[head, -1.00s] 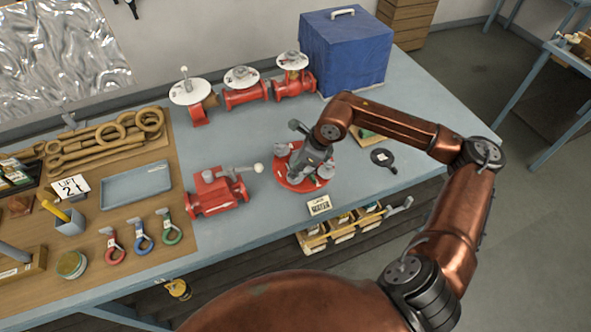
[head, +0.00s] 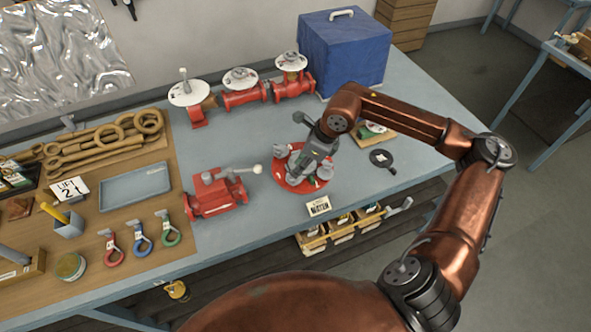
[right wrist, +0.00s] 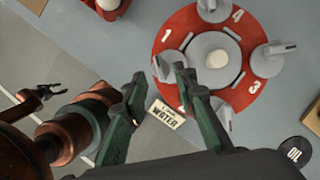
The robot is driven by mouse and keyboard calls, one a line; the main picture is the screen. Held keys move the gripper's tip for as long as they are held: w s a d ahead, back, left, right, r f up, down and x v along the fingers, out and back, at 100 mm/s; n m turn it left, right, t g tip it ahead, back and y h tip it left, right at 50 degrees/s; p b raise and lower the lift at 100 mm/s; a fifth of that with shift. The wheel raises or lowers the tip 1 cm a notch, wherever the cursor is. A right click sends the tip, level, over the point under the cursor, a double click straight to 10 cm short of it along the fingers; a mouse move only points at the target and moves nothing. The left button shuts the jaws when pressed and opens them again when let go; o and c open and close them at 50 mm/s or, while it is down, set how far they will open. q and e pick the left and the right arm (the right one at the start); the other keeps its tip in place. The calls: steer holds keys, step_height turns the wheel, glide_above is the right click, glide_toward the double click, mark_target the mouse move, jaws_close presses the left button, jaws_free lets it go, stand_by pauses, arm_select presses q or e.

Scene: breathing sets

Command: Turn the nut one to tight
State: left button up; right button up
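The red round flange (head: 299,181) lies on the blue bench in the head view. It also fills the top of the right wrist view (right wrist: 184,26), with numbers 1, 3 and 4 readable and winged grey nuts around a grey hub. The left grey nut (right wrist: 163,68), below the number 1, shows near my right gripper's fingertips (right wrist: 161,77). That gripper is open, its green fingers apart; whether they touch the nut I cannot tell. In the head view my right gripper (head: 296,150) covers part of the flange.
A WATER card (right wrist: 167,114) stands in front of the flange. A black OIL disc (head: 383,158) lies to its right. A red valve (head: 215,192) with a lever stands to its left. A blue box (head: 345,50) and red pipe fittings (head: 243,95) stand behind.

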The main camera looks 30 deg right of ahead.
steer(key=v, duration=0.8)
steer(key=shift+d, duration=0.1)
